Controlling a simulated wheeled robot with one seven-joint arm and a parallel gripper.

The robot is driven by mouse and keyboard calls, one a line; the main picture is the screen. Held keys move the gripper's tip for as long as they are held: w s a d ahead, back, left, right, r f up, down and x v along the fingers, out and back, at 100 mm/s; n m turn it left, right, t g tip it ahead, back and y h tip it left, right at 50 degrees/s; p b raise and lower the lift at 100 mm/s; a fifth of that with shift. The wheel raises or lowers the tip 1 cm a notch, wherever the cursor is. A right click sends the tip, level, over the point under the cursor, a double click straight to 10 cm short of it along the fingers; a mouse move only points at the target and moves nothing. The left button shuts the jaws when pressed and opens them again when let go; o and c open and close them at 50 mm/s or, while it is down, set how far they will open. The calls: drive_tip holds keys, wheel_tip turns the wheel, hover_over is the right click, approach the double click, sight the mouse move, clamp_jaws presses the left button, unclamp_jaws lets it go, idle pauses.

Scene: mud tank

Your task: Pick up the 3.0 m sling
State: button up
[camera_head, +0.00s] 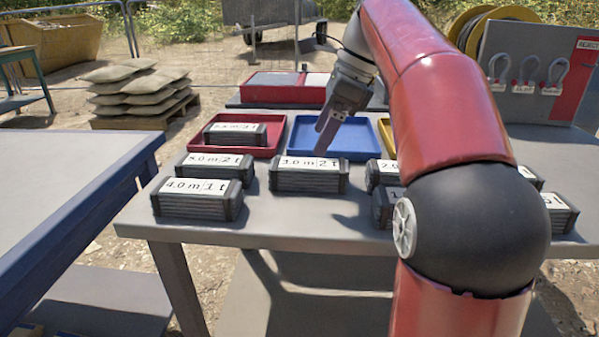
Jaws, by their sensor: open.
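The 3.0 m sling (308,180) is a grey, folded bundle with a white label reading "3.0 m 2 t". It lies on the grey table in front of the blue tray. My gripper (325,148) points down above and slightly behind the label's right half. It is open and empty, apart from the sling as far as I can tell; the exact height gap is unclear. From this angle the fingers overlap, so the space between them is mostly hidden.
Similar bundles lie left: "4.0 m 1 t" (197,206) and another behind it (215,171). One sits in the red tray (270,149). More at right are partly hidden by my arm. The blue tray (345,141) looks empty. A grey panel (530,60) holds hanging shackles.

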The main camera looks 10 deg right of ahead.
sight(309, 163)
drive_tip(key=b+x, duration=0.2)
drive_tip(key=x, duration=0.5)
drive_tip(key=shift+f, duration=0.35)
drive_tip(key=c, duration=1.3)
drive_tip(key=shift+r, duration=0.15)
